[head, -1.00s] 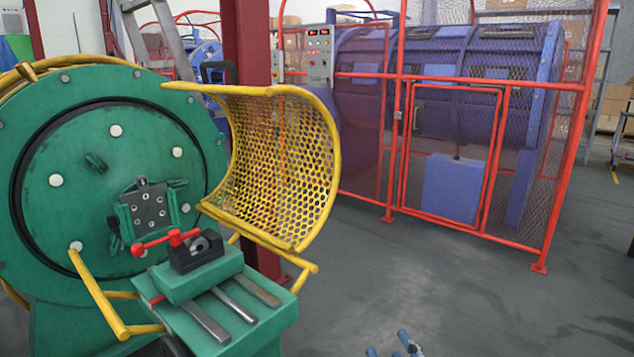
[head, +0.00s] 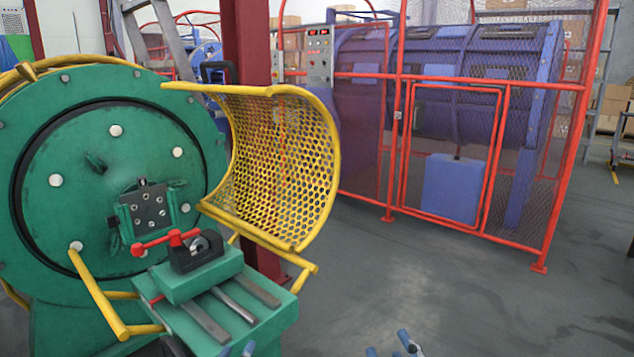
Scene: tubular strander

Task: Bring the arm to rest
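My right gripper (head: 388,345) shows only its blue fingertips at the bottom edge, right of centre. They stand apart with nothing seen between them, over the grey floor. The rest of both grippers and both arms is out of the picture.
A green machine (head: 60,230) with a raised yellow mesh guard (head: 285,165) stands at left. Its small vise (head: 195,250) sits near the bottom. A red cage (head: 555,230) encloses a blue drum (head: 465,110) behind. The floor (head: 440,300) at right is clear.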

